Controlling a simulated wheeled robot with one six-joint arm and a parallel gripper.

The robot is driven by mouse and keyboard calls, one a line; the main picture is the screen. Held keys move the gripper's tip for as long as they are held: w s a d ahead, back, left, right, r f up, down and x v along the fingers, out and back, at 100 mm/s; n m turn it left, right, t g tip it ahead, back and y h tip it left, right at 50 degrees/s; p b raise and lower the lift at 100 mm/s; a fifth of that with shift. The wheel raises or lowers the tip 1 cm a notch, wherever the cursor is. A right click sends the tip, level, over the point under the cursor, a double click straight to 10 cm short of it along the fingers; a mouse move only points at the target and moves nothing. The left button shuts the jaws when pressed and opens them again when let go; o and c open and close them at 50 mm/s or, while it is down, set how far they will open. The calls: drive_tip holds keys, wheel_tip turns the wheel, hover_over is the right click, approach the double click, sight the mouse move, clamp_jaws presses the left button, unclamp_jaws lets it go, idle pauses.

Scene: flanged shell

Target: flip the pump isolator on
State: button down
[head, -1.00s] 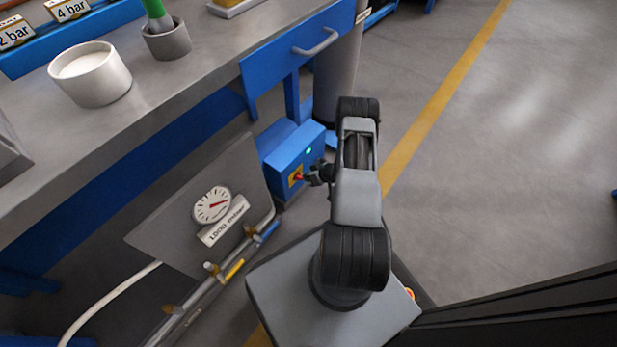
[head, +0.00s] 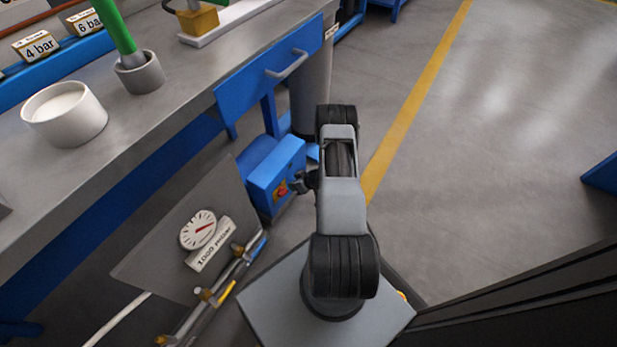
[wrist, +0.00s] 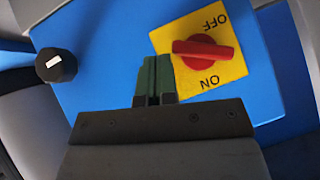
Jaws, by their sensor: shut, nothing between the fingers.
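The pump isolator is a red rotary handle (wrist: 203,51) on a yellow plate (wrist: 235,68). Its OFF and ON labels read upside down in the wrist view, OFF above the handle and ON below. The handle lies roughly level across the picture, between the labels. It sits on the front of a blue box (wrist: 110,40), which also shows in the head view (head: 262,178) below the bench.
A black knob (wrist: 56,65) with a white mark is on the box's left side. A gauge panel (head: 150,262) with pipes and valves stands nearer me. Floor to the right is open.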

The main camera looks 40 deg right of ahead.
drive_tip(key=s+d+r+p, duration=0.3)
drive_tip(key=d+r, duration=0.3)
drive_tip(key=d, duration=0.3)
drive_tip(key=shift+s+d+r+p, duration=0.15)
drive_tip(key=shift+s+r+p, duration=0.1)
drive_tip(key=shift+s+p, duration=0.25)
drive_tip(key=shift+s, duration=0.1)
drive_tip(key=a+r+y, duration=0.1)
drive_tip(key=s+a+r+m+y, duration=0.1)
drive_tip(key=r, duration=0.1)
drive_tip(key=shift+a+r+g+p, duration=0.25)
drive_tip(key=shift+a+g+p, duration=0.05)
drive_tip(key=shift+p, duration=0.05)
